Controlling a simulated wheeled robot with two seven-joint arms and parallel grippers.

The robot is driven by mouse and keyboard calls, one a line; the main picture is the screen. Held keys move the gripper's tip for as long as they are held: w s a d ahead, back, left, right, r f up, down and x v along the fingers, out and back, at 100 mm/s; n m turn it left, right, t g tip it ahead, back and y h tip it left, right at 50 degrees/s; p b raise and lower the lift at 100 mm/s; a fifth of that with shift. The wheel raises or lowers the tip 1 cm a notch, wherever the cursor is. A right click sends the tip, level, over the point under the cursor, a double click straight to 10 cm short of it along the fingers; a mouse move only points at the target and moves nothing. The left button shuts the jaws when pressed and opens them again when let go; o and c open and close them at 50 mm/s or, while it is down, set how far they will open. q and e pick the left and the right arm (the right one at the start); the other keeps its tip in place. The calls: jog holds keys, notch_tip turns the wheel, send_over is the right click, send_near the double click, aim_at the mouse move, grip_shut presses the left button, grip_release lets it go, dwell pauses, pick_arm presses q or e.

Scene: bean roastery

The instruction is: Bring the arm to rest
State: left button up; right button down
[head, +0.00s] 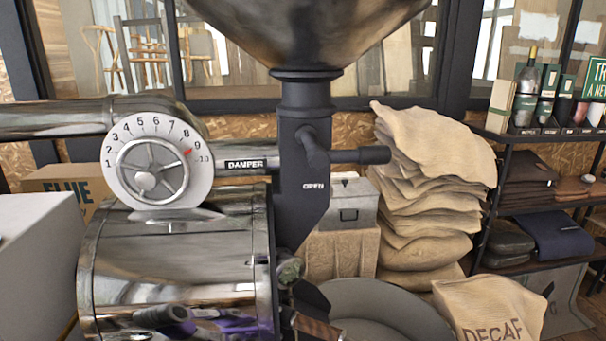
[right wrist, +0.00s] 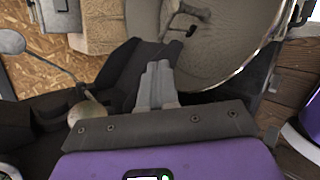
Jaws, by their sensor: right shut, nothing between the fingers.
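My right gripper (right wrist: 158,72) shows in the right wrist view with its grey fingers together and nothing between them. It points toward the dark body of the roaster (right wrist: 122,75), beside the round grey cooling tray (right wrist: 215,55). I cannot tell whether the fingers touch anything. In the head view the shiny roaster drum (head: 175,260) fills the lower left, with the damper dial (head: 152,172) above it. The dial's red mark is near 9. My left gripper is not in view. Purple and dark shapes low on the drum are unclear and may be reflections.
A rod with a round knob (right wrist: 86,112) stands left of my right gripper. The cooling tray (head: 375,305) lies low in the head view. Stacked sacks (head: 430,200), a DECAF sack (head: 490,308) and a black shelf (head: 500,195) stand to the right.

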jog(key=s+f+m+g+y, duration=0.2)
jog(key=s+f+m, duration=0.3)
jog(key=f, duration=0.7)
jog(key=s+a+f+m+g+y, duration=0.1)
jog(key=s+f+m+g, duration=0.3)
jog(key=f+m, duration=0.6)
jog(key=s+f+m+g+y, duration=0.3)
jog(key=s+f+m, duration=0.3)
jog(key=f, duration=0.7)
jog(key=shift+s+a+f+m+y, duration=0.3)
jog(key=shift+s+f+m, duration=0.1)
jog(key=shift+m, duration=0.8)
jog(key=shift+s, duration=0.1)
